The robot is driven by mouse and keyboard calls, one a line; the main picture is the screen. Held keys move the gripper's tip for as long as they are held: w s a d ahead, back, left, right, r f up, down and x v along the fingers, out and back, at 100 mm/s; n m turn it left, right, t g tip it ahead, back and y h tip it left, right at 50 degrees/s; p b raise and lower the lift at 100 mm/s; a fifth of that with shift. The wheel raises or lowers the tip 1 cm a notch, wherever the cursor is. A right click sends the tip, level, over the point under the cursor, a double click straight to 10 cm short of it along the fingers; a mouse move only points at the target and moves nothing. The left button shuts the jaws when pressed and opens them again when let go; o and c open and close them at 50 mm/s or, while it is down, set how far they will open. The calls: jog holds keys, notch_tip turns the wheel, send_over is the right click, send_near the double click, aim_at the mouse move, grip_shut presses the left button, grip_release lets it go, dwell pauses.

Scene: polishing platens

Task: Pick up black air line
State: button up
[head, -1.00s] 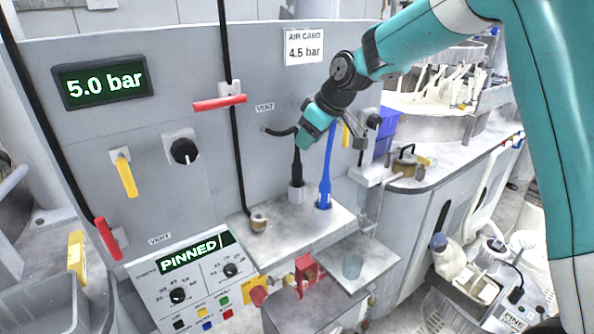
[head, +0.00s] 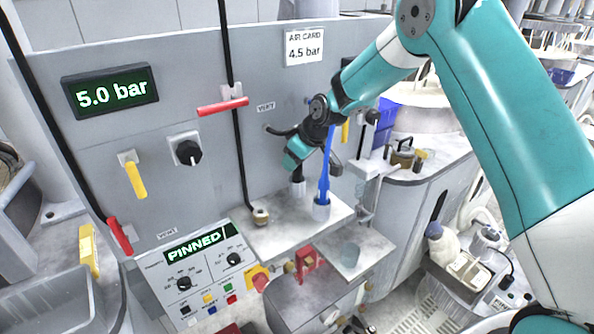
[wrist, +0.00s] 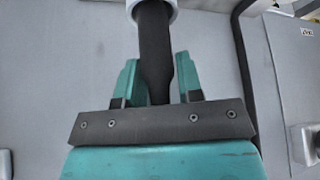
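The black air line (wrist: 155,55) stands upright between my two fingers in the wrist view, with its end in a white round holder (wrist: 169,6). In the head view, my gripper (head: 298,168) is at the black line, behind the blue air line (head: 325,170), and hides most of it. My teal fingers (wrist: 157,75) lie one on each side of the black line, very close to it. I cannot tell whether they touch or grip it.
A grey panel (head: 215,165) with knobs, levers and a 5.0 bar display (head: 110,90) stands close behind my gripper. Another black hose (head: 240,165) runs down the panel to a brass fitting (head: 261,217).

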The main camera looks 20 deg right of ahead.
jog(key=c, duration=0.5)
